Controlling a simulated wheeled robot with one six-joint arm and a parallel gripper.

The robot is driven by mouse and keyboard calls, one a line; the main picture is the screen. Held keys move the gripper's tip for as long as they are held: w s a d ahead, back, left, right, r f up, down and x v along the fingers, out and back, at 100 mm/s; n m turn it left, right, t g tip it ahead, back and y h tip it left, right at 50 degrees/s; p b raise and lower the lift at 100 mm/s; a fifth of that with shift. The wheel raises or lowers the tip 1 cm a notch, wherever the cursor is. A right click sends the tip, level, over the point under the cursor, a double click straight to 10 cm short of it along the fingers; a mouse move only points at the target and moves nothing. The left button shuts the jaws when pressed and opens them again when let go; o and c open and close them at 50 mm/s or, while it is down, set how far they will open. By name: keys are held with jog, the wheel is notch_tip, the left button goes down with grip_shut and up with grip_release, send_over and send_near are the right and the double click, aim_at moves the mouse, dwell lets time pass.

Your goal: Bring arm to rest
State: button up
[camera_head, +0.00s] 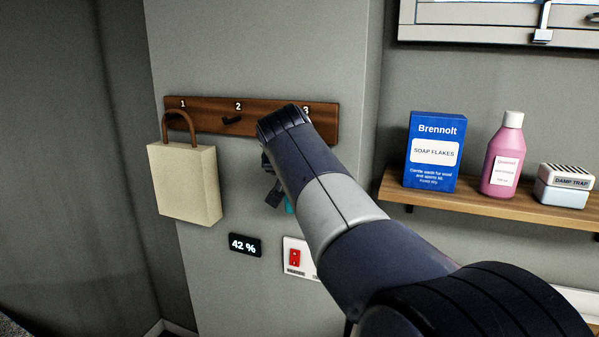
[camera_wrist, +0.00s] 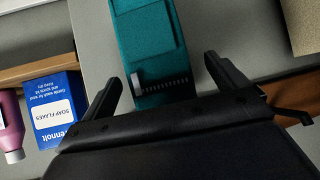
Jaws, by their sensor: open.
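My arm reaches up and across the middle of the head view to the wall. My gripper (camera_head: 274,184) is partly hidden behind the arm there. In the wrist view my gripper (camera_wrist: 162,69) is open, with its two fingers well apart. A teal fabric item (camera_wrist: 150,45) with a pale tab and a zip-like edge shows between and beyond the fingers. Only a sliver of the teal item (camera_head: 290,205) shows in the head view. How it hangs, and whether a finger touches it, I cannot tell.
A wooden hook rail (camera_head: 210,117) numbered 1 to 3 is on the wall. A cream bag (camera_head: 185,184) hangs at 1; hook 2 is bare. A switch (camera_head: 295,257) and a 42 % display (camera_head: 244,245) are below. The right shelf (camera_head: 480,206) holds soap flakes (camera_head: 434,150), a pink bottle (camera_head: 503,158) and a damp trap (camera_head: 564,185).

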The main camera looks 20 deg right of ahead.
jog(key=b+v, duration=0.1)
jog(key=v, duration=0.8)
jog(key=shift+s+r, duration=0.2)
jog(key=shift+s, duration=0.1)
jog(key=shift+w+f, duration=0.1)
jog(key=p+x, duration=0.1)
jog(key=x, duration=0.7)
jog(key=shift+w+f+p, duration=0.25)
jog(key=shift+w+p, duration=0.15)
